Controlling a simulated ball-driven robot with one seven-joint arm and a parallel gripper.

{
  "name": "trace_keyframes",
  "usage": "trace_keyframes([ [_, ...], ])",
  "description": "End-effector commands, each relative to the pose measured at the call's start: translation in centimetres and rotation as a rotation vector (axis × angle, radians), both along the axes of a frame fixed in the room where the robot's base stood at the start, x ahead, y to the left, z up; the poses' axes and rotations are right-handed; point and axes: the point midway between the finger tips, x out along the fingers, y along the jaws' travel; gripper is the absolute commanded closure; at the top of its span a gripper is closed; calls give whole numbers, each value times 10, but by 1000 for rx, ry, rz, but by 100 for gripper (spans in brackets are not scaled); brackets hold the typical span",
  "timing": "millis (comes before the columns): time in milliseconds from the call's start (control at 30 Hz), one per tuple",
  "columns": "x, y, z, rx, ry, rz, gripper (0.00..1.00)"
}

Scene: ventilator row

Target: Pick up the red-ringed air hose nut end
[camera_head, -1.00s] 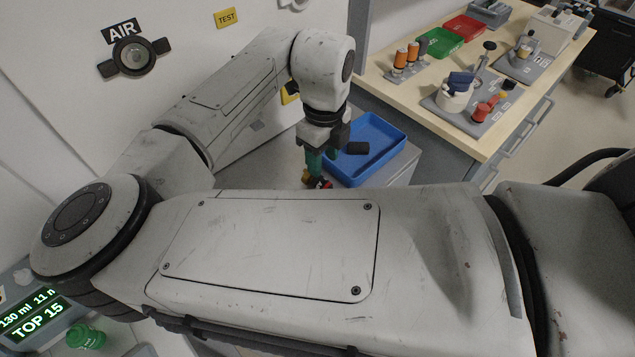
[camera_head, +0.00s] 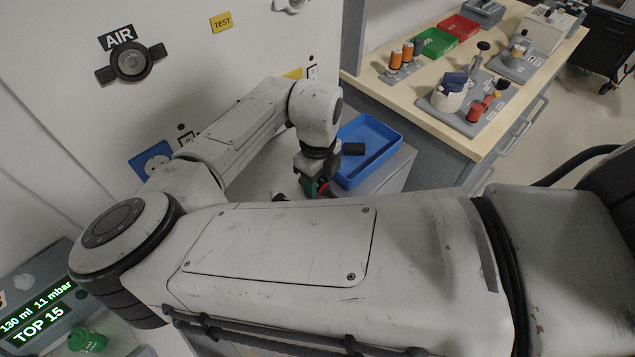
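My gripper (camera_head: 312,187) hangs over the grey surface just left of the blue tray, with its green fingers partly hidden behind my forearm. A small red spot, seemingly the red-ringed hose nut end (camera_head: 323,186), shows right at the fingertips. The frames do not show whether the fingers are around it or beside it, or whether they are closed. A dark piece shows just right of the red, and another small dark piece (camera_head: 280,197) lies to the left. My arm hides the area below.
The blue tray (camera_head: 388,165) has a black cylinder (camera_head: 353,148) at its left side. The wall panel carries a round AIR port (camera_head: 131,63) and a blue plate (camera_head: 152,160). A wooden-topped bench (camera_head: 420,98) at right holds bins and fittings. A green-lit display (camera_head: 40,310) stands lower left.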

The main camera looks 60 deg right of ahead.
Motion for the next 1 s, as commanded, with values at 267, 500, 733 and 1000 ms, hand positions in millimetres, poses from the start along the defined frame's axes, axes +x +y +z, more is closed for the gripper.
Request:
trace_keyframes([
  [267,0,0,0,0,0,0,83],
  [500,0,0,0,0,0,0,100],
  [733,0,0,0,0,0,0,100],
  [1000,0,0,1,0,0,0,100],
])
